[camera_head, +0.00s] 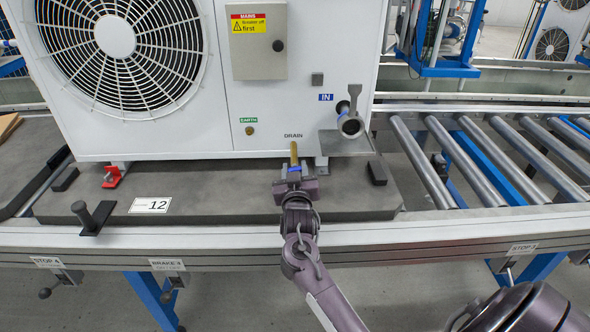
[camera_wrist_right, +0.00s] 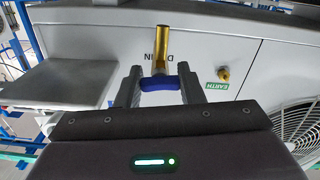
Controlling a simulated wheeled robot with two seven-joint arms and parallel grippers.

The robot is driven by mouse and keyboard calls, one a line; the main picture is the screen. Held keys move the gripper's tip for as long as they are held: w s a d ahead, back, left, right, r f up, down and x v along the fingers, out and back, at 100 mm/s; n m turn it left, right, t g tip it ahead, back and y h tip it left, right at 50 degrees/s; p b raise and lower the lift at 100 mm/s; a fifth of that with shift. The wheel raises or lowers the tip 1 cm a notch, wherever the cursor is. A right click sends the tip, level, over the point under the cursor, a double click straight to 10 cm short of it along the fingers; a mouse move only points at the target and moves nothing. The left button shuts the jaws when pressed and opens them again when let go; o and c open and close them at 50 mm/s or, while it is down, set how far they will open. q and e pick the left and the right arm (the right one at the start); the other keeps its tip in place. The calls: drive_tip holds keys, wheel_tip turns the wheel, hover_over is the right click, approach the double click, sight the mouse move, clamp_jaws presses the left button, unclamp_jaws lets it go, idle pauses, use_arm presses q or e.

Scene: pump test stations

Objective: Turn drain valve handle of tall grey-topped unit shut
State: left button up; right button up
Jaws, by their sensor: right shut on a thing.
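The white pump unit (camera_head: 185,140) stands on a grey pallet; its top is out of view. The brass drain valve (camera_head: 294,154) sticks out low on its front under the DRAIN label, and also shows in the right wrist view (camera_wrist_right: 161,50). My right gripper (camera_head: 294,178) reaches it from the front. Its two fingers, seen in the right wrist view (camera_wrist_right: 160,88), are shut on the blue valve handle (camera_wrist_right: 160,83). The handle lies crosswise between the fingers, across the brass body's near end. My left gripper is not in view.
A pipe fitting with a grey lever (camera_head: 351,122) sits up and right of the valve, near a grey bracket plate (camera_head: 345,143). Rollers (camera_head: 480,160) run right.

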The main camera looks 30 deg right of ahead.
drive_tip(key=shift+m, duration=1)
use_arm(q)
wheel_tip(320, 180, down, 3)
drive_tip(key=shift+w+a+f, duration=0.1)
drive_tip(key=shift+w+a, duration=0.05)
use_arm(e)
drive_tip(key=o, duration=1)
drive_tip(key=shift+s+a+p, duration=0.35)
drive_tip(key=shift+s, duration=0.05)
use_arm(q)
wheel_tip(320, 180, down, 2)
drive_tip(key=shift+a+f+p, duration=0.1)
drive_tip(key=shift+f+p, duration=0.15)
drive_tip(key=shift+p, duration=0.05)
use_arm(e)
drive_tip(key=v, duration=0.6)
drive_tip(key=shift+s+a, duration=0.15)
drive_tip(key=shift+s, duration=0.2)
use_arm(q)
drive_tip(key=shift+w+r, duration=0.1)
